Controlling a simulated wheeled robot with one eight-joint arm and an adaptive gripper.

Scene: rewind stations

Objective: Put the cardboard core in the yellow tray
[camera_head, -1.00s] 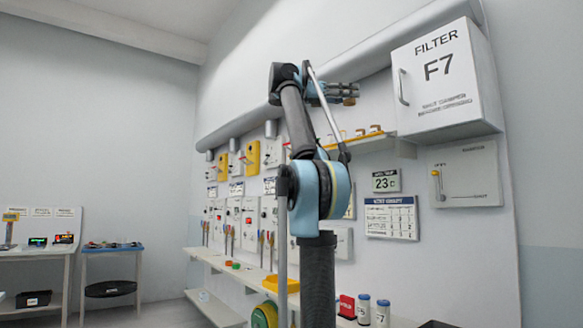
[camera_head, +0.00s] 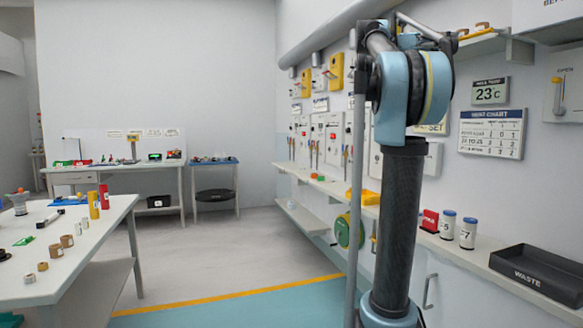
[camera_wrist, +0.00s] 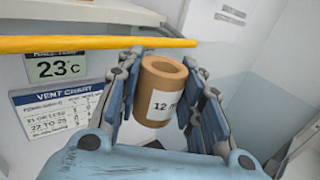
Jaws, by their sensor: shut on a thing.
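The cardboard core (camera_wrist: 158,107), a brown hollow cylinder with a white label reading "12", is between the fingers of my gripper (camera_wrist: 165,68) in the wrist view. The fingers are shut on its two sides, and its open end shows at the top. In the head view my raised arm hides most of the gripper, and I cannot make out the core there. A low yellow thing (camera_head: 370,197), which looks like the yellow tray, sits on the wall bench, partly behind my arm. Its inside cannot be seen.
A black waste tray (camera_head: 538,272) and two blue-lidded jars (camera_head: 447,225) stand on the wall bench (camera_head: 465,252). A shelf (camera_head: 483,45) runs above. Left, a white table (camera_head: 95,240) carries small brown rolls (camera_head: 67,240) and other items. The floor between is clear.

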